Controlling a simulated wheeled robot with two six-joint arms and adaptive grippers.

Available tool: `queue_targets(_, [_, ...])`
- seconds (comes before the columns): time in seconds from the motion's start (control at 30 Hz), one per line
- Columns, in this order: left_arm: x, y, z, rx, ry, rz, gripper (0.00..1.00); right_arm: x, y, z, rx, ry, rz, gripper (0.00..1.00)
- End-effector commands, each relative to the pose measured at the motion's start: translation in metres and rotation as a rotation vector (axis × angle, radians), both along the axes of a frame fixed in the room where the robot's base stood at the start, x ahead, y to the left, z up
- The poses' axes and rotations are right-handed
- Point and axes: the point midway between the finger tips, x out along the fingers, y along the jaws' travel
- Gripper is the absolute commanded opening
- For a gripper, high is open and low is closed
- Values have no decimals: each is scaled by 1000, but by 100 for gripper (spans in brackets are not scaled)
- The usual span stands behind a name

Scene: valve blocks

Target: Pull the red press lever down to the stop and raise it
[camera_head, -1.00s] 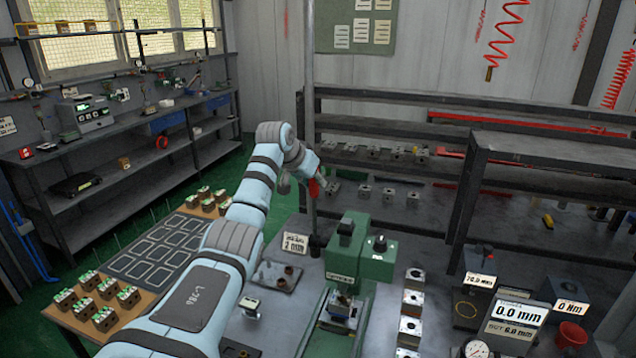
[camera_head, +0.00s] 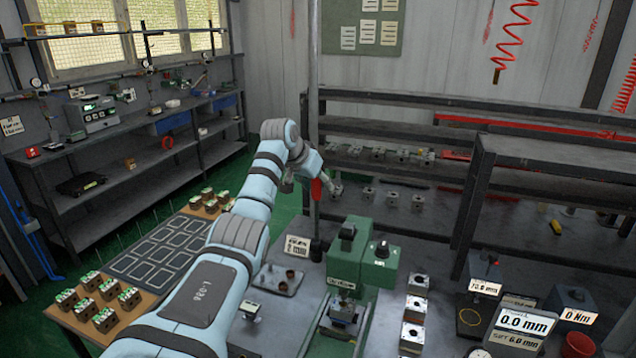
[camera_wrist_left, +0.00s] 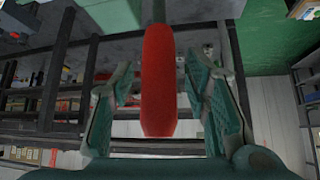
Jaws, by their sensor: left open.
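The red press lever handle (camera_head: 317,188) stands out to the left of the green press (camera_head: 347,255) in the head view, near the tip of my left arm. In the left wrist view the red handle (camera_wrist_left: 159,82) hangs between the two fingers of my left gripper (camera_wrist_left: 165,105). The gripper is open, with a visible gap on each side of the handle. In the head view my left gripper (camera_head: 325,185) is small and partly hidden by the handle and wrist. A valve block (camera_head: 343,308) sits under the press. My right gripper is not in view.
A tray (camera_head: 277,280) with small parts lies left of the press. Several metal blocks (camera_head: 412,335) stand in a column to its right. A display reading 0.0 mm (camera_head: 522,321) is at the right. Dark shelving (camera_head: 400,130) rises behind the bench.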

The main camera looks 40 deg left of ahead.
Motion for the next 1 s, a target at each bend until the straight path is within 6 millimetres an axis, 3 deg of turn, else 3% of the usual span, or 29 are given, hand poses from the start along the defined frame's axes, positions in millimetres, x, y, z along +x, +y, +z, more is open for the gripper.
queue_targets(0.17, [-6,-1,9,1,-3,-1,43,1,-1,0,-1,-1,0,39])
queue_targets(0.5, [-59,-15,76,3,-2,-1,43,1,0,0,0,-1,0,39])
queue_targets(0.6, [-69,-18,87,1,0,-2,43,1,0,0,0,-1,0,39])
queue_targets(1.0, [-73,-19,91,-1,2,-1,43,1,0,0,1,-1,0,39])
